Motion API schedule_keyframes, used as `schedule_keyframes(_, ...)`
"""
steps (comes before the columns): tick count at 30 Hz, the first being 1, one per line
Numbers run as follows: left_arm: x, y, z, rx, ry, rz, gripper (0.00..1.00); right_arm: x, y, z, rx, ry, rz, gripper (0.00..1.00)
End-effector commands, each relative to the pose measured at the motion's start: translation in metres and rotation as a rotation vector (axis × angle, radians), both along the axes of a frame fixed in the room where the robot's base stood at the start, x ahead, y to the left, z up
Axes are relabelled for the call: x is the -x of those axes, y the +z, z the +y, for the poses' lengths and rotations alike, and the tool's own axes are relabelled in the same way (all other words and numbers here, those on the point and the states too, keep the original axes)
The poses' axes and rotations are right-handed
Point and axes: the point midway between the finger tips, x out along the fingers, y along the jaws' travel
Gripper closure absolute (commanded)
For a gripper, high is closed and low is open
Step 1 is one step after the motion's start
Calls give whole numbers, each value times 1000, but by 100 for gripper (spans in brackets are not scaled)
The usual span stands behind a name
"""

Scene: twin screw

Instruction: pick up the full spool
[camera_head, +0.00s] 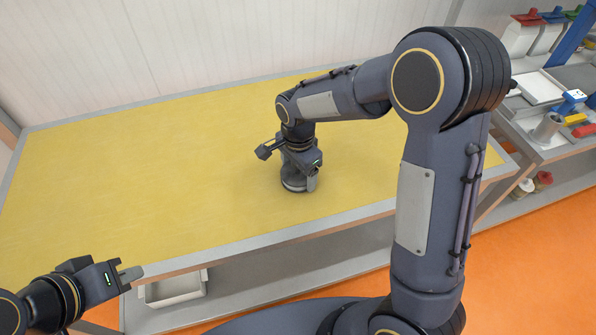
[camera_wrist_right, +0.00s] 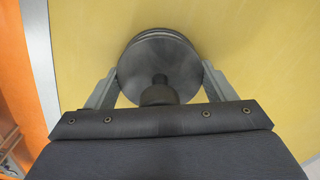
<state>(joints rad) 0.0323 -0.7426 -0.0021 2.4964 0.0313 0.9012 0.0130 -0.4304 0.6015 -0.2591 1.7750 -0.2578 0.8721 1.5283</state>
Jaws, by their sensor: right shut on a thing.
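My right gripper (camera_head: 299,178) points down at the yellow table. It is shut on a grey round metal piece (camera_head: 292,184), which sits at or close to the tabletop. The right wrist view shows this piece (camera_wrist_right: 150,62) as stacked discs with a dark post in the middle, one finger on each side. I cannot tell whether it is a spool. Two small spool-like things, one whitish (camera_head: 525,187) and one red (camera_head: 544,179), are low on the right-hand rack. My left gripper (camera_head: 130,274) is at the lower left, away from the piece; its finger gap is unclear.
The yellow table (camera_head: 130,165) is otherwise bare, with a grey rim. A white bin (camera_head: 172,289) is on the shelf below it. At the right stands a rack with a grey cylinder (camera_head: 548,128) and coloured bins. A pale wall runs behind.

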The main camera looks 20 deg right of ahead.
Motion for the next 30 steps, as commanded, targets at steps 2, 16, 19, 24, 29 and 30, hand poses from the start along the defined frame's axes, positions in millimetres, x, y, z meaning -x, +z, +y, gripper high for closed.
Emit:
schedule_keyframes(2, 0, 0, 0, 0, 0, 0, 100, 0, 2, 0, -1, 0, -2, 50)
schedule_keyframes(16, 0, -9, 0, 0, 0, 0, 100, 29, 70, -12, -5, 0, -9, 50)
schedule_keyframes(19, 0, -11, 0, 0, 0, 0, 100, 48, 94, -20, -5, 0, -10, 50)
schedule_keyframes(24, 0, -18, 0, 0, 0, 0, 100, 88, 110, -37, -3, 0, -5, 50)
schedule_keyframes(29, 0, -21, 0, 0, 0, 0, 100, 113, 122, -48, -3, 1, -3, 50)
schedule_keyframes(30, 0, -21, 0, 0, 0, 0, 100, 117, 124, -50, -3, 0, -4, 50)
